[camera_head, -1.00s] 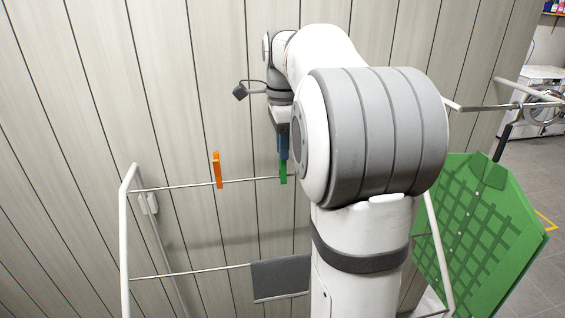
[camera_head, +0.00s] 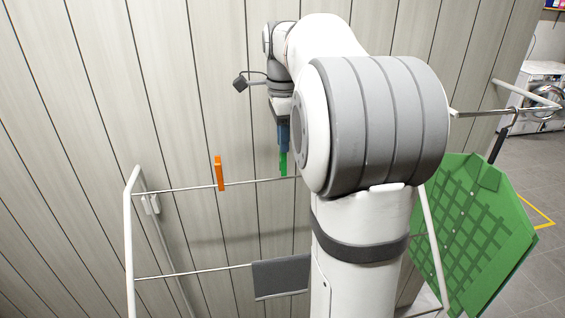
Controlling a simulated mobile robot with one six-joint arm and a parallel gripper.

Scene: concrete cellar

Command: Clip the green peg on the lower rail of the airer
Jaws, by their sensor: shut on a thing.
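My gripper (camera_head: 283,150) points down in front of the wall and is shut on the green peg (camera_head: 283,164). The peg is upright, and its lower end is at or just above the airer's upper rail (camera_head: 256,181); I cannot tell whether they touch. The airer's lower rail (camera_head: 190,273) runs well below, and its right part is hidden behind my arm. A dark grey cloth (camera_head: 281,278) hangs over the lower rail. An orange peg (camera_head: 219,174) is clipped on the upper rail, left of my gripper.
The airer's white left post (camera_head: 129,240) stands at the left. A large green panel with a dark grid (camera_head: 473,230) is at the right, below another rail. A panelled wall (camera_head: 90,90) is behind the airer. The lower rail left of the cloth is bare.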

